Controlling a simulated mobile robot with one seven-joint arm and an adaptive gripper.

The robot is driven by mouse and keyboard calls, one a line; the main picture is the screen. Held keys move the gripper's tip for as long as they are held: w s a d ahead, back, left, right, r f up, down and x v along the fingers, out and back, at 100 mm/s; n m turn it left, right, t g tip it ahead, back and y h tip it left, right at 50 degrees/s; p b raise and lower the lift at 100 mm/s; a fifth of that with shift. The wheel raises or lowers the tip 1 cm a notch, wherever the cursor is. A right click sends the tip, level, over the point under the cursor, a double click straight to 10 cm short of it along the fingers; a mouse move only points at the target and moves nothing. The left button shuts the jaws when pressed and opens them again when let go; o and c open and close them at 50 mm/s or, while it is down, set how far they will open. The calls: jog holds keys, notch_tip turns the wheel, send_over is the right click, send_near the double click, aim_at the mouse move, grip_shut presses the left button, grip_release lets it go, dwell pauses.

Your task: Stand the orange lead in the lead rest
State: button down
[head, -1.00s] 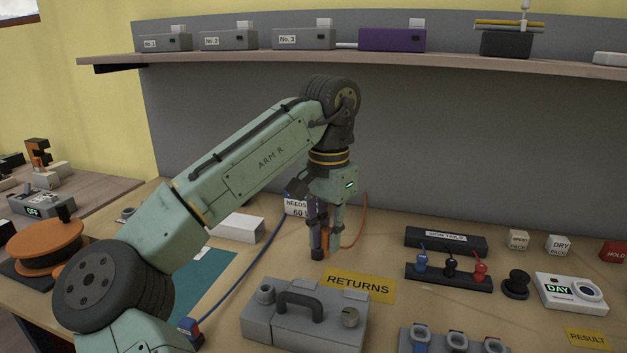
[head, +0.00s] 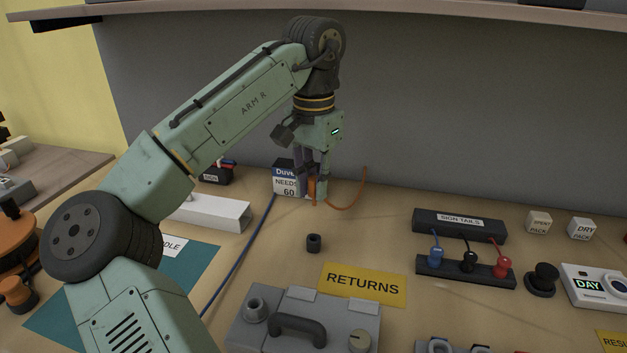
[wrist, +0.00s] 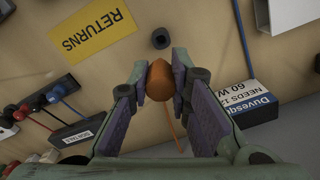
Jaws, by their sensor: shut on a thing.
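The orange lead (head: 312,189) is between the fingers of my gripper (head: 312,192), off the bench. In the wrist view its thick orange end (wrist: 159,82) is pinched between the fingertips of my gripper (wrist: 160,84), and a thin orange cable trails behind. In the head view the cable (head: 352,197) curls to the right. A small black cylinder with a hole in its top (head: 313,243), which looks like the lead rest, stands on the bench in front of the gripper. It also shows in the wrist view (wrist: 160,39), apart from the lead, and its hole looks empty.
A Duvesq card box (head: 285,181) stands close by the gripper. A yellow RETURNS label (head: 363,285) and a grey case (head: 335,313) lie nearer. A black rack with blue, black and red plugs (head: 452,270) is at right. A blue cable (head: 241,247) crosses the bench at left.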

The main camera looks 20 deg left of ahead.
aim_at(313, 195)
jog(key=shift+f+b, duration=0.5)
jog(key=shift+f, duration=3.05)
jog(key=shift+p, duration=0.55)
jog(key=shift+f+b, duration=0.5)
jog(key=shift+f, duration=1.4)
jog(key=c, duration=1.4)
grip_release()
